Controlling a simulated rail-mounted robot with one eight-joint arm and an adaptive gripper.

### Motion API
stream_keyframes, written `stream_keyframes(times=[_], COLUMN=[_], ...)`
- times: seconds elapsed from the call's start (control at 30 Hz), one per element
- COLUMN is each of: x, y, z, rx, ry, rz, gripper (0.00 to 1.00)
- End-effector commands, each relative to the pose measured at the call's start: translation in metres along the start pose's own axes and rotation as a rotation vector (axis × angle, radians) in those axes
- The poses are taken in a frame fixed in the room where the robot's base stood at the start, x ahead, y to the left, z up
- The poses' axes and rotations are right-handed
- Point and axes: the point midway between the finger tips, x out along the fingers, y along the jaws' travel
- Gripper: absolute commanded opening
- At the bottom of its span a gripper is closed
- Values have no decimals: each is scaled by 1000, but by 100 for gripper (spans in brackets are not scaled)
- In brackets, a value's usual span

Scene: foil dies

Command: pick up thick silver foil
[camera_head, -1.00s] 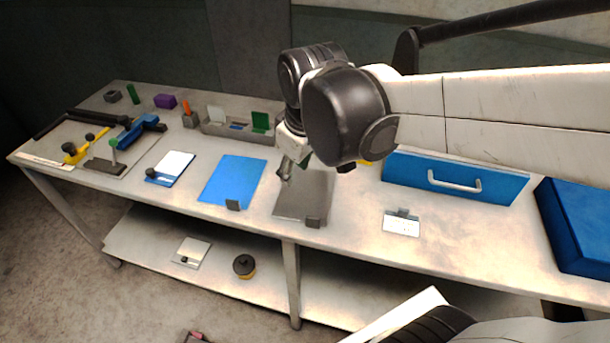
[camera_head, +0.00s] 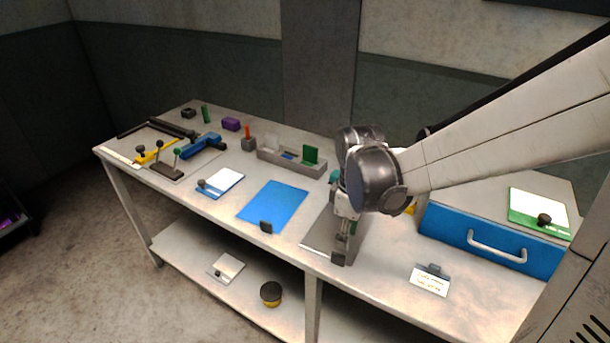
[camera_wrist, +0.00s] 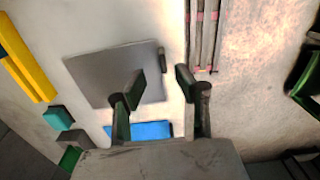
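A grey silver sheet (camera_head: 318,235) lies flat on the bench, right of a blue sheet (camera_head: 272,203). A small dark tab (camera_head: 338,259) stands at its front edge. My gripper (camera_head: 345,240) points down over the sheet's right part and hides some of it. The wrist view shows the silver sheet (camera_wrist: 95,72) and its dark tab (camera_wrist: 162,60) beyond my open, empty gripper (camera_wrist: 160,82). The tab appears between the two fingers, farther away. I cannot tell how high the fingertips are above the sheet.
A white label card (camera_head: 430,282) lies to the right, in front of a blue drawer box (camera_head: 480,240). A grey tray (camera_head: 290,163) with a green plate stands behind. A white-and-blue pad (camera_head: 220,183) and hand tools (camera_head: 200,146) lie farther left.

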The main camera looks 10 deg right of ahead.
Motion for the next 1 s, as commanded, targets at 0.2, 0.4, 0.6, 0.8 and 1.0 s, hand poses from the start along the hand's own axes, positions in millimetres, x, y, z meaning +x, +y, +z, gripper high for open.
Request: stream_keyframes(times=[0.2, 0.4, 0.6, 0.8, 1.0], x=[28, 37, 58, 80, 86], y=[0, 0, -2, -3, -3], z=[-1, -1, -8, -9, -8], rx=[0, 0, 0, 2, 1], ry=[0, 0, 0, 0, 0], rz=[0, 0, 0, 1, 1], gripper=[31, 31, 31, 31, 31])
